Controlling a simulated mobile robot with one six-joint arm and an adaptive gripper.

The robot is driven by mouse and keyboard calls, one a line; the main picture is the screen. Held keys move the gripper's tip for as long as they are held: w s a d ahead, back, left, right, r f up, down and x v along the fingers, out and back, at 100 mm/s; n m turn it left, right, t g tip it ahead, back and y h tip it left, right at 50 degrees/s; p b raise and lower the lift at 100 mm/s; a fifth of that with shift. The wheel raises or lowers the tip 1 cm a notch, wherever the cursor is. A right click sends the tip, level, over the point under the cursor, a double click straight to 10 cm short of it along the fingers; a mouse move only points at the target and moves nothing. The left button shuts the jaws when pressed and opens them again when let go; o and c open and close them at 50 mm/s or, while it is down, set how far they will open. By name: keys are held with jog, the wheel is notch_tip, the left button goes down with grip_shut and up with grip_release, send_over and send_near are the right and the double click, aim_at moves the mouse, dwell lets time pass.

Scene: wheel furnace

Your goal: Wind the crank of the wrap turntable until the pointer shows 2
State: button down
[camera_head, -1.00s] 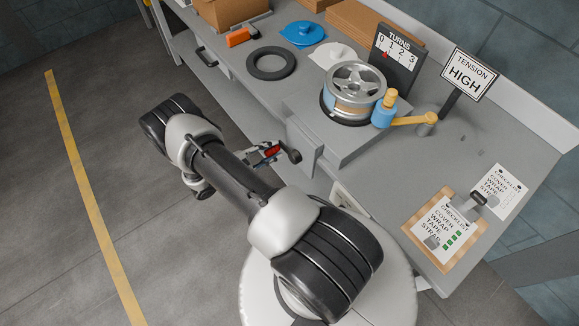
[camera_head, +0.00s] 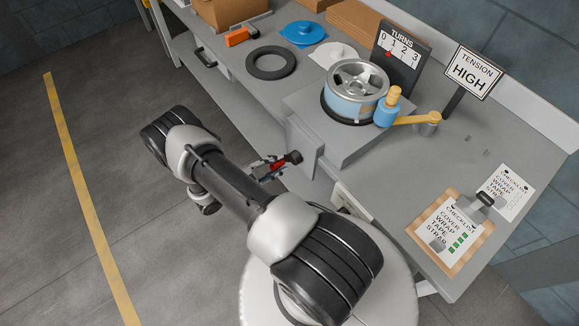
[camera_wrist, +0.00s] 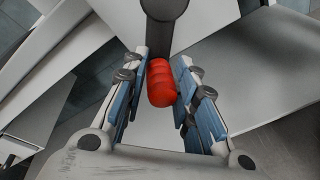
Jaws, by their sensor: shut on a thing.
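The turntable (camera_head: 334,139) carries a silver wheel (camera_head: 358,75) with a partly pale-blue wrapped side. Its counter board (camera_head: 398,63), marked TURNS, reads 0 to 3, and the small red pointer (camera_head: 388,53) sits about under 1. The crank's dark arm (camera_head: 293,157) sticks out below the table's front edge. Its red grip (camera_wrist: 162,82) lies between the blue-padded fingers of my gripper (camera_wrist: 160,98) in the wrist view. My gripper (camera_head: 270,169) is shut on this grip; in the head view my fingers partly hide it.
A blue roll with a yellow top (camera_head: 387,107) stands right of the wheel by a yellow arm (camera_head: 415,119). A sign (camera_head: 472,74) reads TENSION HIGH. A clipboard (camera_head: 450,232), black ring (camera_head: 271,63), blue lid (camera_head: 302,33) and orange tool (camera_head: 238,36) lie on the table.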

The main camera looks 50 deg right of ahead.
jog(key=shift+s+a+f, duration=0.15)
jog(key=shift+s+f, duration=0.15)
jog(key=shift+s, duration=0.45)
jog(key=shift+s+a+f, duration=0.15)
jog(key=shift+s+f, duration=0.1)
jog(key=shift+s, duration=0.45)
jog(key=shift+s+a+r+p, duration=0.15)
jog(key=shift+s+p, duration=0.1)
jog(key=shift+s, duration=0.4)
jog(key=shift+s+a+p, duration=0.15)
jog(key=shift+s+p, duration=0.1)
jog(key=shift+s, duration=0.4)
jog(key=shift+s+a+r+p, duration=0.15)
jog(key=shift+s+p, duration=0.1)
jog(key=shift+s, duration=0.4)
jog(key=shift+f, duration=0.1)
